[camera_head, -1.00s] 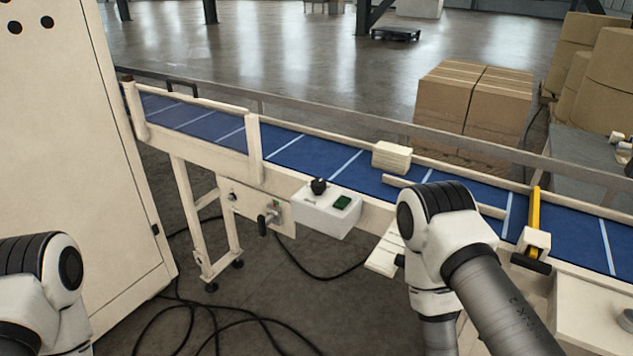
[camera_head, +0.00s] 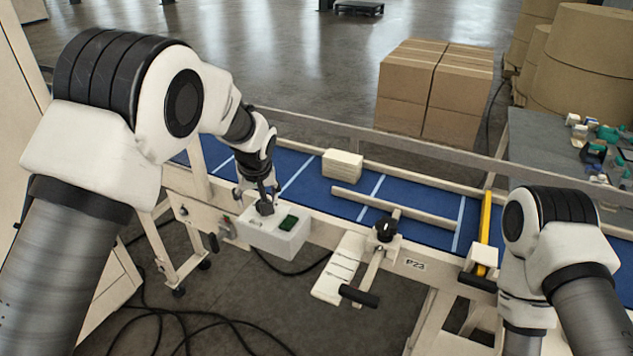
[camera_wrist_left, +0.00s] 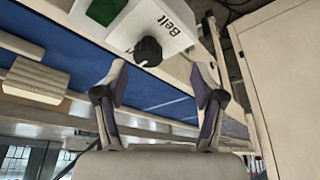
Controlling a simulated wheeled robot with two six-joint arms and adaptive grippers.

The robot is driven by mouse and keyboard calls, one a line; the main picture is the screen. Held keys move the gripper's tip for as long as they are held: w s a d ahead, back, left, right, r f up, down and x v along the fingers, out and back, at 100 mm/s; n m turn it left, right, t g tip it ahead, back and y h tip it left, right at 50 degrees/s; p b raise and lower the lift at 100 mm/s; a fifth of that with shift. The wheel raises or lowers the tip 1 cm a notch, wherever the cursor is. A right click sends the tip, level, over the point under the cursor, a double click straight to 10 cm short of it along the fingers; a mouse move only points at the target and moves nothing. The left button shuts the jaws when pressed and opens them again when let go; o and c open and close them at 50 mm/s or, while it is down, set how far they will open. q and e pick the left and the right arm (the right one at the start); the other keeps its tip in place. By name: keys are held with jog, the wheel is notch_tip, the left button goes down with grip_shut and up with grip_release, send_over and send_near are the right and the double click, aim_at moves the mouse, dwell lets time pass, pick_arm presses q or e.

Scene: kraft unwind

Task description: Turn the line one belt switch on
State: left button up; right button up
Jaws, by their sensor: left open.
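The white switch box (camera_head: 285,240) is mounted on the near side of the conveyor. It carries a black rotary knob (camera_head: 265,208) and a green rectangular part (camera_head: 289,222). In the left wrist view the knob (camera_wrist_left: 148,51) sits beside the word "Belt" on the box (camera_wrist_left: 178,42), and the green part (camera_wrist_left: 105,9) shows at the top edge. My left gripper (camera_head: 259,197) is open at the knob's end of the box. In the wrist view its fingers (camera_wrist_left: 160,80) are spread, with the knob beyond them; contact cannot be told. My right gripper is out of view.
The blue conveyor belt (camera_head: 300,178) runs behind the box, with a pale stack (camera_head: 342,165) on it. A black-knobbed bracket (camera_head: 386,230) and a yellow bar (camera_head: 485,232) stand to the right. Cables (camera_head: 190,318) lie on the floor. Cartons (camera_head: 435,90) stand behind.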

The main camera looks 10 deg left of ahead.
pick_arm(q)
jog(key=w+f+p, duration=0.3)
jog(key=w+f, duration=0.1)
jog(key=shift+f, duration=0.2)
jog(key=shift+w+f, duration=0.15)
jog(key=shift+f, duration=0.1)
jog(key=c, duration=1.1)
